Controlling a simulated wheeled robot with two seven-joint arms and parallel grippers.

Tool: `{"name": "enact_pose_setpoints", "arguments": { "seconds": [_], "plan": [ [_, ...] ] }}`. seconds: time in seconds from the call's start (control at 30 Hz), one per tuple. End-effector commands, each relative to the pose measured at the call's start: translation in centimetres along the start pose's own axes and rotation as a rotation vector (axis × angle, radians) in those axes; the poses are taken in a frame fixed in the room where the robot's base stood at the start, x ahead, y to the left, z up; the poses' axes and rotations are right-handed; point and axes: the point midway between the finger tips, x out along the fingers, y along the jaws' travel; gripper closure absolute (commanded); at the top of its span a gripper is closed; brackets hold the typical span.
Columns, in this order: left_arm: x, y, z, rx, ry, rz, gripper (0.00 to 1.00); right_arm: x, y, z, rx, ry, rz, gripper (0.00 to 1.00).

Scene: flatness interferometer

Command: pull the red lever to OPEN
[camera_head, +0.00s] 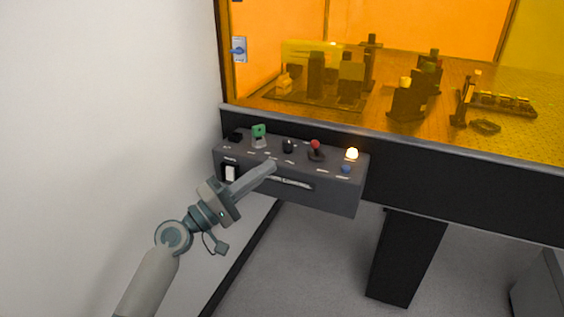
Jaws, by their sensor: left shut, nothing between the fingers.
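The red lever (315,147) is a small stick with a red knob on the top face of a dark control box (336,196). It stands roughly upright, and its label is too small to read. My left gripper (272,166) is shut and empty. Its fingertips are in front of the box, to the left of the lever and apart from it in the picture. I cannot tell whether the fingertips touch the box. My right gripper is not in view.
The box also carries a green part (259,133), a black knob (288,146), a lit lamp (352,153), a blue button (346,169) and a white switch (230,173). Behind it, an orange-tinted enclosure holds optics on a table (520,139). A white wall (110,90) stands left.

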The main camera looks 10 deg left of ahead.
Motion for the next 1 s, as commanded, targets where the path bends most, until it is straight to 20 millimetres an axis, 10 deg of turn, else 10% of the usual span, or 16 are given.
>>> {"name": "enact_pose_setpoints", "arguments": {
  "seconds": [0.33, 1.0],
  "plan": [
    [-5.0, -0.2, -0.1, 0.002, 0.001, -0.001, 1.0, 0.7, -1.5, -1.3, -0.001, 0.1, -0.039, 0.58],
    [-6.0, -1.5, 1.3, 0.036, -0.013, -0.036, 1.0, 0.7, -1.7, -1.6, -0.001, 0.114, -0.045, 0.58]
  ]
}}
